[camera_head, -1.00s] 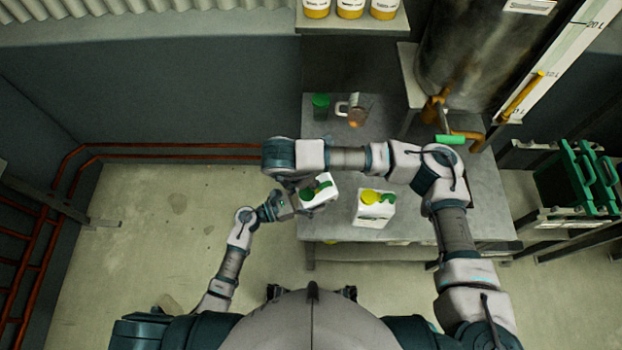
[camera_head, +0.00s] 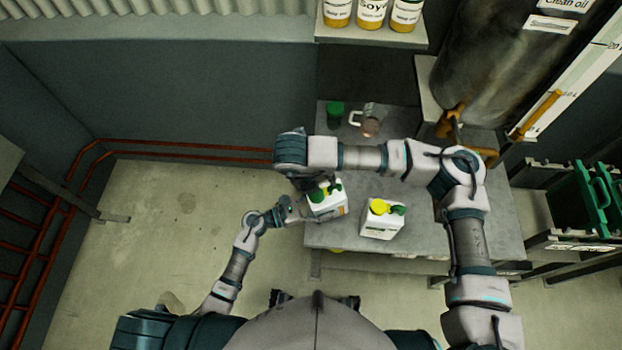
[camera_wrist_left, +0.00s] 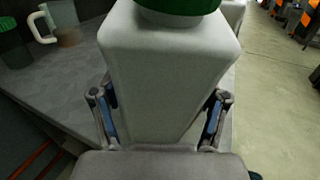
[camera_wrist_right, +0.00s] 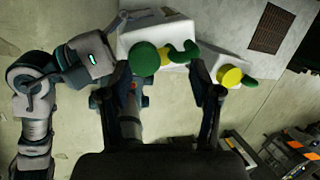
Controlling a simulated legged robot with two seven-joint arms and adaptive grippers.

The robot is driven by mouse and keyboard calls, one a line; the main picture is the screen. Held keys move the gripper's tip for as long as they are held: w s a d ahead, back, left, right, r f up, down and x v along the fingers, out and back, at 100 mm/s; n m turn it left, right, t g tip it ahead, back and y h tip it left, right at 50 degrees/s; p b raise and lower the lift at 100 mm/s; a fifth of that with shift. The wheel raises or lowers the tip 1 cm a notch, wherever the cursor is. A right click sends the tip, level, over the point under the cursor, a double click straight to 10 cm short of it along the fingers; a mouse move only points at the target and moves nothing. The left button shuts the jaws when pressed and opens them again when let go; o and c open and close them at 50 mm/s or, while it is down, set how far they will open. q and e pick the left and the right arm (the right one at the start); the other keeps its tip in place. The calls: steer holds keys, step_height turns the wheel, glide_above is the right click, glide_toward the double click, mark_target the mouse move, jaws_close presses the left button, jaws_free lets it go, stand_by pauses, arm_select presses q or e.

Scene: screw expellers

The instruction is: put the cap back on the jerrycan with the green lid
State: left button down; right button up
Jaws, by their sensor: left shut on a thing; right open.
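The white jerrycan with the green lid (camera_head: 328,204) is near the table's left edge. My left gripper (camera_wrist_left: 160,120) is shut on its sides. In the left wrist view, the round green lid (camera_wrist_left: 178,8) sits at the can's neck; whether it is seated cannot be told. The right wrist view shows this lid (camera_wrist_right: 145,58), with a yellow patch and a curved green part beside it. My right gripper (camera_wrist_right: 161,85) is open, its fingers apart, with the can's top beyond them. In the head view, my right arm partly hides that gripper (camera_head: 314,185) above the lid.
A second white jerrycan with a yellow lid (camera_head: 381,220) stands to the right on the grey table (camera_head: 440,235). A dark green-topped container (camera_head: 335,115) and a clear mug (camera_head: 369,122) are farther back.

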mark_target(328, 200)
arm_select(q)
steer(key=shift+r, duration=0.15)
arm_select(e)
steer(key=n, duration=0.5)
steer(key=shift+a+r, duration=0.15)
steer(key=shift+r, duration=0.1)
steer(key=n, duration=0.3)
steer(key=shift+s+a+r, duration=0.1)
steer(key=shift+r, duration=0.05)
steer(key=n, duration=0.5)
steer(key=shift+s+a+r+g+y, duration=0.1)
steer(key=shift+a+r+g+y, duration=0.1)
steer(key=shift+g+y, duration=0.1)
steer(key=n, duration=0.3)
steer(key=shift+s+r, duration=0.1)
steer(key=shift+r, duration=0.05)
steer(key=n, duration=0.4)
steer(key=shift+s+a+r+n, duration=0.15)
steer(key=shift+r+n, duration=0.1)
steer(key=shift+n, duration=0.15)
steer(key=n, duration=0.4)
steer(key=shift+a+r, duration=0.15)
steer(key=shift+r, duration=0.05)
steer(key=n, duration=0.3)
steer(key=shift+s+a+r+n+g+y, duration=0.1)
steer(key=shift+s+r+n+g+y, duration=0.05)
steer(key=shift+n+g+y, duration=0.2)
